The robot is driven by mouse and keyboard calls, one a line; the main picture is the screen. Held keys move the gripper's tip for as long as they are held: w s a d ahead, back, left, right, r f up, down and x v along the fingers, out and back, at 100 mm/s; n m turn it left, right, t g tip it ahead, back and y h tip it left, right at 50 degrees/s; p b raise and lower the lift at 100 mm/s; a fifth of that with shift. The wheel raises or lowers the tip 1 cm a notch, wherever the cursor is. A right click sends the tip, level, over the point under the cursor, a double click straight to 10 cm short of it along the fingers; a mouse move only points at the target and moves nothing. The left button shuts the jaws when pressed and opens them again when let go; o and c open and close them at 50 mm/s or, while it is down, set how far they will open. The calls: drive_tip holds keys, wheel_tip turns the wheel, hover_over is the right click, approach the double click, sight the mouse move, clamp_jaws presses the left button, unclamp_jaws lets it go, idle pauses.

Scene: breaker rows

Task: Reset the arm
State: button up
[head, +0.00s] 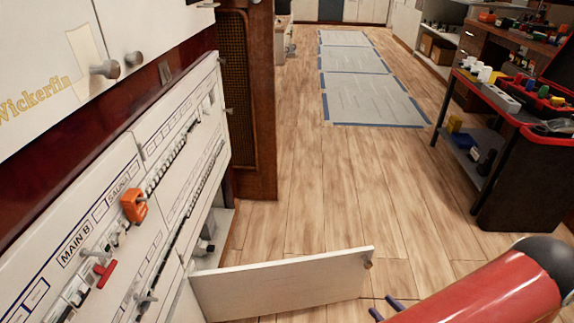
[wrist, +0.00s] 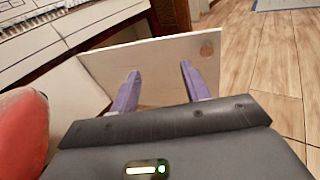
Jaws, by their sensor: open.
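My gripper (wrist: 157,90) shows in the wrist view with its two purple fingers apart and nothing between them. The fingers point toward an open white cabinet door (wrist: 152,60), in front of it; I cannot tell whether they touch it. In the head view the purple fingertips (head: 386,309) show at the bottom, beside my red arm and just in front of the same low door (head: 285,284). The breaker panel (head: 110,200) stands on the left, with rows of switches, an orange piece (head: 133,205) near the SAUNA label and a red lever (head: 104,274) near MAIN B.
A dark cart (head: 510,150) with a red rim and loose items stands on the right. A wooden cabinet side (head: 258,100) rises beyond the panel. Floor mats edged in blue (head: 365,85) lie farther off. The wooden floor (head: 330,190) between is clear.

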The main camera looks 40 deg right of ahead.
drive_tip(key=w+a+r+n+g+y, duration=1.15)
drive_tip(key=w+r+n, duration=0.25)
drive_tip(key=w+n, duration=0.3)
drive_tip(key=a+r+n+h, duration=0.9)
drive_tip(key=a+r+n, duration=0.7)
drive_tip(key=n, duration=0.5)
drive_tip(key=a, duration=0.2)
drive_tip(key=shift+a+h, duration=0.35)
